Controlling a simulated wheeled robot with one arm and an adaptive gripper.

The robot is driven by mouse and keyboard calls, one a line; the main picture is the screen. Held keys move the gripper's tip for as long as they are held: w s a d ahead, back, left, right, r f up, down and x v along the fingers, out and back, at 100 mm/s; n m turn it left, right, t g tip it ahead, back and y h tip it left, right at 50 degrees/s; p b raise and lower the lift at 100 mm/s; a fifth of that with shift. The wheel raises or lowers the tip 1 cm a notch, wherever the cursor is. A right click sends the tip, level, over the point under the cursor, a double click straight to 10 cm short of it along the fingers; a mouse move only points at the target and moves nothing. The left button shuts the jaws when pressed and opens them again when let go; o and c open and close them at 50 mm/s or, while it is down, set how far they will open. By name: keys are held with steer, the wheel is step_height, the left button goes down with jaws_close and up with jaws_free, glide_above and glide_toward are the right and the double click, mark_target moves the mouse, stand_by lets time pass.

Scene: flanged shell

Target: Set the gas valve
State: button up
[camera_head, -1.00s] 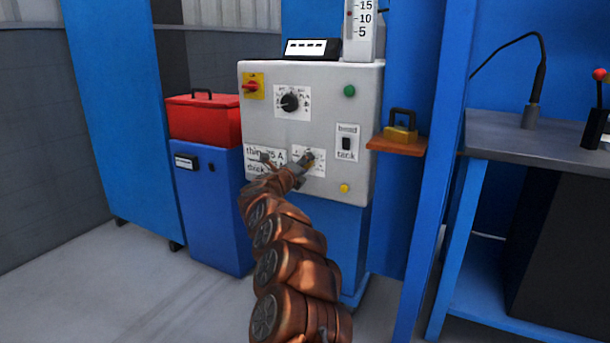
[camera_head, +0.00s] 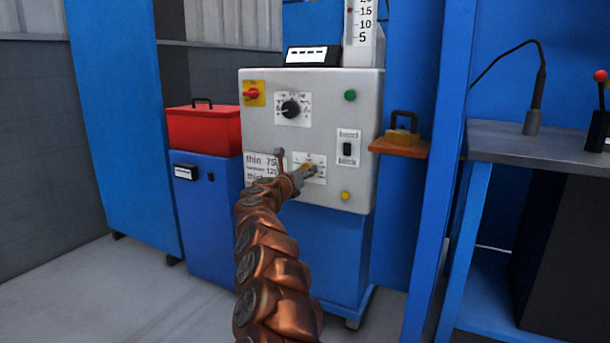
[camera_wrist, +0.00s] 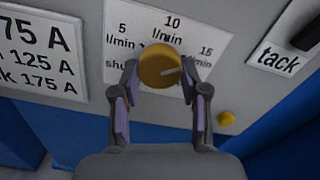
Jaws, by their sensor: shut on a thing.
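The gas valve is a round yellow knob (camera_wrist: 158,64) on a white label (camera_wrist: 190,30) low on the grey panel. The label reads shut, 5, 10 and 15 l/min around the knob. A pale pointer line on the knob points right, roughly to the 15 side. My gripper (camera_wrist: 161,82) has its two fingers on the knob's left and right sides and is shut on it. In the head view the knob (camera_head: 309,167) is partly hidden behind my gripper (camera_head: 306,172).
The grey panel (camera_head: 225,90) also carries a red switch (camera_head: 252,93), a black dial (camera_head: 291,109), a bead/tack switch (camera_head: 347,149), a green button (camera_head: 350,96) and a yellow button (camera_head: 345,196). An orange shelf (camera_head: 398,147) sticks out at the right.

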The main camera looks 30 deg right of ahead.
steer(key=shift+w+a+m, duration=0.1)
steer(key=shift+m, duration=0.2)
steer(key=o, duration=1.1)
steer(key=shift+o, duration=0.2)
steer(key=shift+a, duration=0.1)
steer(key=v, duration=1.1)
steer(key=shift+s+a, duration=0.3)
steer(key=shift+s, duration=0.05)
stand_by(0.7)
